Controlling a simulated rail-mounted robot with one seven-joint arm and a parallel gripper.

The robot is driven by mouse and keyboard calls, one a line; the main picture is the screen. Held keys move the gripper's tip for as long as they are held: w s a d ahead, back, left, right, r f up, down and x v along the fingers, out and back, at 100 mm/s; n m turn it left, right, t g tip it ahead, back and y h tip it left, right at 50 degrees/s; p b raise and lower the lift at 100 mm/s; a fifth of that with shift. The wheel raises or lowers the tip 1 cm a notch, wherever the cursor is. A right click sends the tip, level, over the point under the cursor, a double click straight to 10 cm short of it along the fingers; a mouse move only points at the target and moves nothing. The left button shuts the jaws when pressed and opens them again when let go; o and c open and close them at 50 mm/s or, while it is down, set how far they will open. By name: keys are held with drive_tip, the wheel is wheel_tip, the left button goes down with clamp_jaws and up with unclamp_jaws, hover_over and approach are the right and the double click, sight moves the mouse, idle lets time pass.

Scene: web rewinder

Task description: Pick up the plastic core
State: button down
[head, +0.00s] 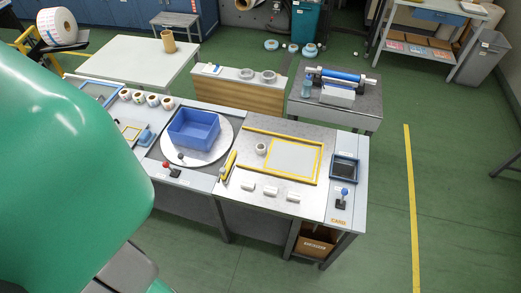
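I cannot tell for sure which item is the plastic core. A small white ring-shaped roll (261,149) stands on the grey worktable, at the left edge of a yellow-framed panel. Two grey-white rings (246,74) lie on the wood-fronted counter behind. A brown tube (168,41) stands upright on the white table at the back left. My green arm covers the left side of the view. My gripper is not in view, so its state is hidden.
A blue bin (194,129) sits on a round white turntable (222,148). A yellow-handled tool (228,166) lies beside it. Several small white blocks (270,191) line the worktable's front. A blue roller (338,75) is on the back-right table. The green floor at right is mostly clear.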

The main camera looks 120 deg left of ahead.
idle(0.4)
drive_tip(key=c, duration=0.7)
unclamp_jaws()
